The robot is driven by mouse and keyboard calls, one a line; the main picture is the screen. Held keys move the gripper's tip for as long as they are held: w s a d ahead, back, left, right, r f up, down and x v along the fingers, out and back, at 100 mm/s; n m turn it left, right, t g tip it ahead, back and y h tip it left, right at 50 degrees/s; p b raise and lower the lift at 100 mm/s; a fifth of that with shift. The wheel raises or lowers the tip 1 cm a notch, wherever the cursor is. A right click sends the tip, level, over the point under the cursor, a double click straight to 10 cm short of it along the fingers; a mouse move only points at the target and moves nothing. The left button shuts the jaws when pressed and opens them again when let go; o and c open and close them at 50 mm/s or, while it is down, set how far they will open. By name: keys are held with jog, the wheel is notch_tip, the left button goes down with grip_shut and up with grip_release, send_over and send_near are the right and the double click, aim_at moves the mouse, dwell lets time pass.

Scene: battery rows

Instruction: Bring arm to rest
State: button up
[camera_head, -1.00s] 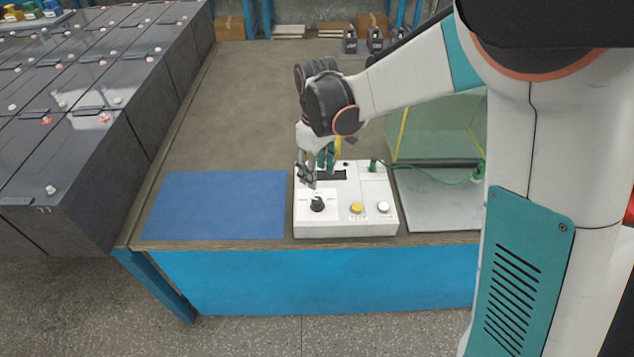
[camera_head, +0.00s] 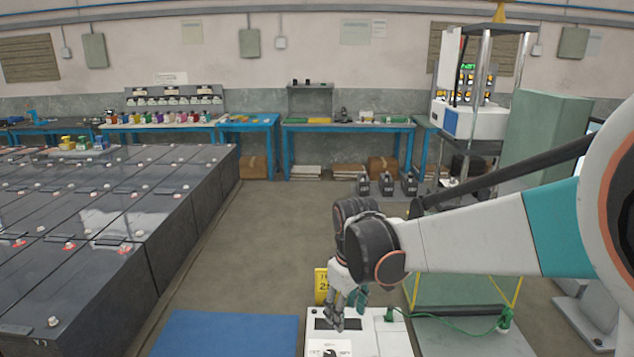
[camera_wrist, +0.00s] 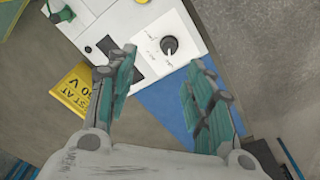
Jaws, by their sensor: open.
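My gripper (camera_head: 348,306) hangs at the end of my arm, pointing down over the white tester box in the head view. In the wrist view my gripper (camera_wrist: 165,105) has its two teal-padded fingers spread apart with nothing between them. I cannot tell whether the fingers touch the box.
A yellow sign (camera_head: 321,286) stands behind the box. A blue mat (camera_head: 225,335) lies to its left. Rows of black batteries (camera_head: 95,260) fill the left side. A green cable (camera_head: 455,319) and a clear yellow-edged screen (camera_head: 455,290) are at the right.

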jog(key=s+d+r+m+t, duration=0.3)
jog(key=s+d, duration=0.3)
jog(key=s, duration=0.3)
jog(key=s+d+r+m+t, duration=0.3)
jog(key=s+d+r+m, duration=0.2)
jog(key=s, duration=0.5)
jog(key=shift+s+d, duration=0.3)
jog(key=shift+d, duration=0.85)
